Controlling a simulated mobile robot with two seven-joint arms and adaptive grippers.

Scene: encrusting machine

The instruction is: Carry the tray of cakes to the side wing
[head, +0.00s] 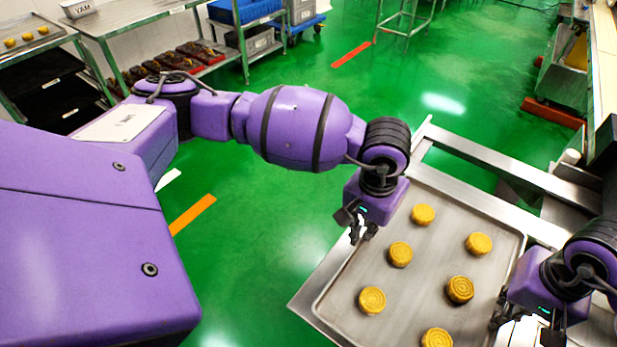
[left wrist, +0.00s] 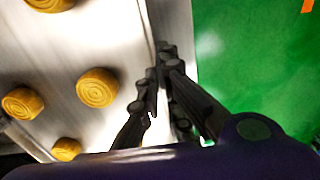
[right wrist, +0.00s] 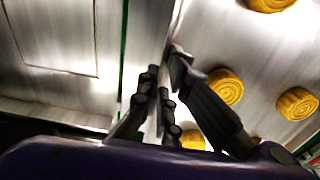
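The tray (head: 405,195) is a shallow grey metal sheet with a raised rim, holding several round yellow-brown cakes (head: 399,254). It lies over a steel frame (head: 470,150); I cannot tell whether it touches it. My left gripper (head: 358,237) is at the tray's left rim. In the left wrist view its fingertips (left wrist: 165,62) close on the rim from both sides. My right gripper (head: 500,308) is at the tray's right rim, partly cut off by the picture's edge. In the right wrist view its fingertips (right wrist: 164,68) pinch the rim. Cakes also show there (right wrist: 226,88).
Open green floor (head: 260,245) lies left of the tray. Steel tables and racks (head: 130,15) stand at the back left, with blue bins (head: 240,10) on a shelf. Steel machinery (head: 560,80) stands on the right.

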